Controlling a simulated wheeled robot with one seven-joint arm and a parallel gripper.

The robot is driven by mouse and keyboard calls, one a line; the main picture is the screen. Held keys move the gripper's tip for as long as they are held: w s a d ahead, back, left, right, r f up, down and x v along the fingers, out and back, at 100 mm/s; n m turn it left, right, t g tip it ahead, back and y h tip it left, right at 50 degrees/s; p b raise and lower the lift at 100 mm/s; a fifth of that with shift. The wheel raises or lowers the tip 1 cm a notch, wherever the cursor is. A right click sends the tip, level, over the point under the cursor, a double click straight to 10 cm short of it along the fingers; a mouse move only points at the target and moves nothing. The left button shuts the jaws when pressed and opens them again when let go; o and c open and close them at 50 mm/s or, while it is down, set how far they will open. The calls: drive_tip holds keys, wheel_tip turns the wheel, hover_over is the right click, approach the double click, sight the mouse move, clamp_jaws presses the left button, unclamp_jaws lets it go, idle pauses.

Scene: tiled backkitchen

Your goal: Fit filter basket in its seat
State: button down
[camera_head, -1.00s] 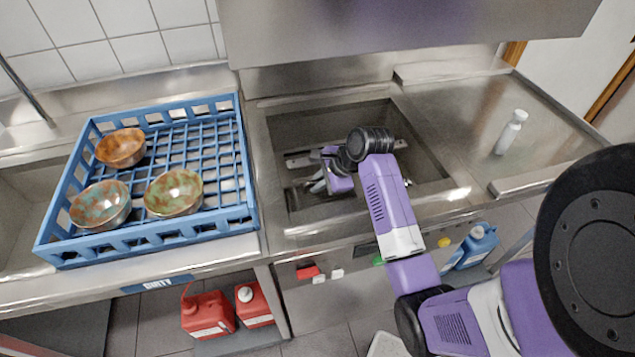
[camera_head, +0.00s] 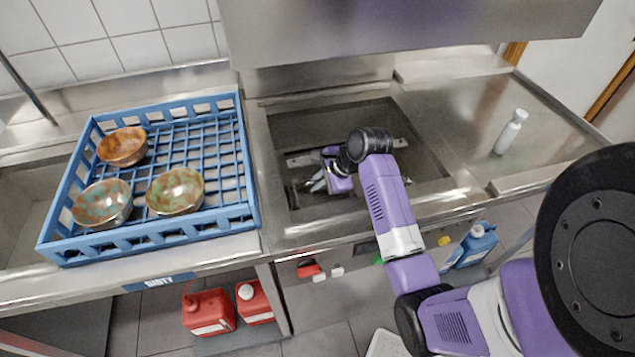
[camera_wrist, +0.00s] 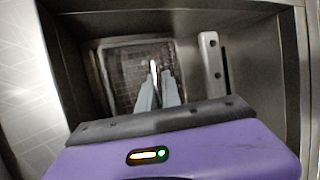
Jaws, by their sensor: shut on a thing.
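The filter basket (camera_wrist: 124,72) shows in the wrist view as a dark mesh square with a pale rim, low in the steel well (camera_wrist: 250,55). My gripper (camera_wrist: 156,75) is shut on a thin bright upright part of it, like a handle. Its two grey fingers hide part of the mesh. In the head view my gripper (camera_head: 317,184) reaches down inside the well, at its left side. The basket is mostly hidden there by my wrist. I cannot tell whether it rests fully in its seat.
A perforated steel bar (camera_wrist: 211,62) lies right of the basket in the wrist view. The well's steel walls surround my gripper closely. A blue rack (camera_head: 222,150) with three bowls stands left. A white bottle (camera_head: 510,132) stands on the right counter. A steel hood (camera_head: 400,30) hangs above.

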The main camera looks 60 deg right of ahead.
drive_tip(key=shift+f, duration=0.1)
drive_tip(key=c, duration=1.5)
unclamp_jaws()
drive_tip(key=shift+o, duration=0.2)
drive_tip(key=v, duration=0.7)
drive_tip(key=shift+s+r, duration=0.2)
drive_tip(key=shift+r, duration=0.2)
drive_tip(key=shift+a, duration=0.1)
